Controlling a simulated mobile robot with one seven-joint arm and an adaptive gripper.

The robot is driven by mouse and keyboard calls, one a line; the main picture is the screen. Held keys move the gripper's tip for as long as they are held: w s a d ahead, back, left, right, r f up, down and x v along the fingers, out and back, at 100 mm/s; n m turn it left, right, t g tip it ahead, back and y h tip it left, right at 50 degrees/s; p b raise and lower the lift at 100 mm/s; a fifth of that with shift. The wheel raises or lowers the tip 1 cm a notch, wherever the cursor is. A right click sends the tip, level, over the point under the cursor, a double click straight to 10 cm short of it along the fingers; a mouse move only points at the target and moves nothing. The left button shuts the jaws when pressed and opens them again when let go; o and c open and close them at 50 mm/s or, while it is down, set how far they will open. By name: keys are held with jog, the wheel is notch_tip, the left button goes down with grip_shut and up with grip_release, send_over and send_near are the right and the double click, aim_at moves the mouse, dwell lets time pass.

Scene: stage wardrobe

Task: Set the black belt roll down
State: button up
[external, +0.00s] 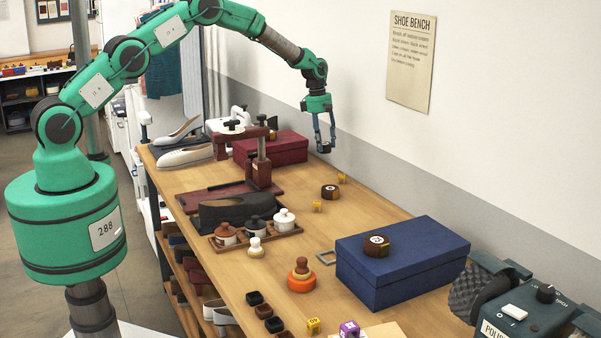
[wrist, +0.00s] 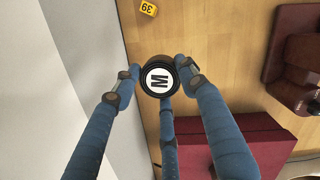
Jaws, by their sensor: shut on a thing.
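My gripper (external: 325,149) is at the back of the bench, by the wall and just right of the dark red box. In the wrist view, its blue fingers (wrist: 158,82) are shut around the black belt roll (wrist: 141,83). The roll has a white round label with an "M", facing the camera. In the external view the roll is small and mostly hidden between the fingers. I cannot tell whether its underside touches the bench.
The dark red box (external: 271,146) stands close beside my gripper. A yellow tag (external: 342,178) and a brown roll (external: 330,192) lie nearer the front. Another brown roll (external: 376,246) sits on the blue box (external: 402,272). The grey-white wall runs close behind.

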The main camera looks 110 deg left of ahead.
jog(key=w+d+r+m+h+b, duration=0.15)
jog(key=w+d+m, duration=0.25)
jog(key=d, duration=1)
jog(key=w+d+m+y+b, duration=0.1)
jog(key=w+d+m+b, duration=0.25)
jog(key=d, duration=1.05)
jog(key=s+d+m+b, duration=0.1)
jog(key=s+d+m, duration=0.1)
jog(key=d, duration=0.7)
jog(key=s+d+m+g+b, duration=0.1)
jog(key=d+m, duration=0.3)
jog(key=d, duration=0.5)
jog(key=s+d+f+m+b, duration=0.1)
jog(key=s+d+m+b, duration=0.1)
jog(key=d, duration=0.8)
jog(key=shift+s+m+g+h+b, duration=0.3)
jog(key=shift+s+m+g+h, duration=0.1)
jog(key=shift+s+m+h, duration=0.05)
jog(key=shift+f, duration=0.15)
jog(key=shift+f+b, duration=0.65)
jog(key=shift+f, duration=2.45)
jog(key=shift+f+b, duration=0.45)
jog(key=shift+f, duration=1.45)
